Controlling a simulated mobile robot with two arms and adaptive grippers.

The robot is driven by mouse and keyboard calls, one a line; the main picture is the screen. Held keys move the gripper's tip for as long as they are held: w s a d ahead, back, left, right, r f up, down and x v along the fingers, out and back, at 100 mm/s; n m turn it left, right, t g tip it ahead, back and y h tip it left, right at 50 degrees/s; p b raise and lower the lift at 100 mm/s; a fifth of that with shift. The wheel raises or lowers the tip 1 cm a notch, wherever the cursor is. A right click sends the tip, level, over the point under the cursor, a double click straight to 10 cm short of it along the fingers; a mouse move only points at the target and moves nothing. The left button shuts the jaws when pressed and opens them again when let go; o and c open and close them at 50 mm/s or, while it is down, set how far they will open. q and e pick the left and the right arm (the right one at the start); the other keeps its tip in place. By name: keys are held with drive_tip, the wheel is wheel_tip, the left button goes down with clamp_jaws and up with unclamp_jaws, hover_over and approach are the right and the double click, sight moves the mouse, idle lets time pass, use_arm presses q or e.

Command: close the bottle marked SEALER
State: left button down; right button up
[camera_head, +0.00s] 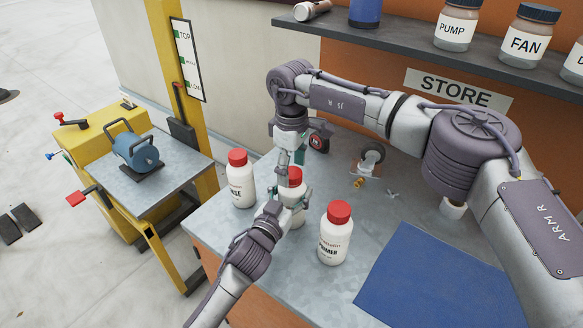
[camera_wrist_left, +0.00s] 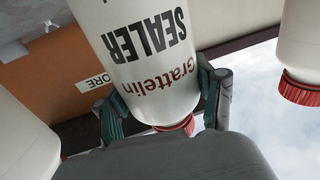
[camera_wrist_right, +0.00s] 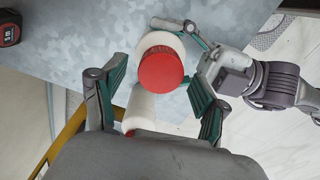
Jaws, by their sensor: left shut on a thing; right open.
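The white bottle marked SEALER (camera_wrist_left: 150,50) stands on the grey bench between two similar bottles. My left gripper (camera_head: 287,205) is shut around its body, and the left wrist view shows a finger on each side. A red cap (camera_wrist_right: 161,69) sits at the top of this bottle; whether it is screwed tight cannot be told. My right gripper (camera_head: 291,162) points down from above, close over the cap. Its fingers are open and apart in the right wrist view, with the cap between and beyond them. In the head view the arms partly hide the bottle.
A red-capped bottle ending in NSE (camera_head: 241,182) stands to the left and the PRIMER bottle (camera_head: 335,235) to the right, both close. Behind are a caster wheel (camera_head: 371,155) and small metal parts. A blue mat (camera_head: 435,278) lies at the right.

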wheel_tip(320, 180, up, 4)
drive_tip(key=shift+r, duration=0.15)
drive_tip(key=shift+c, duration=0.5)
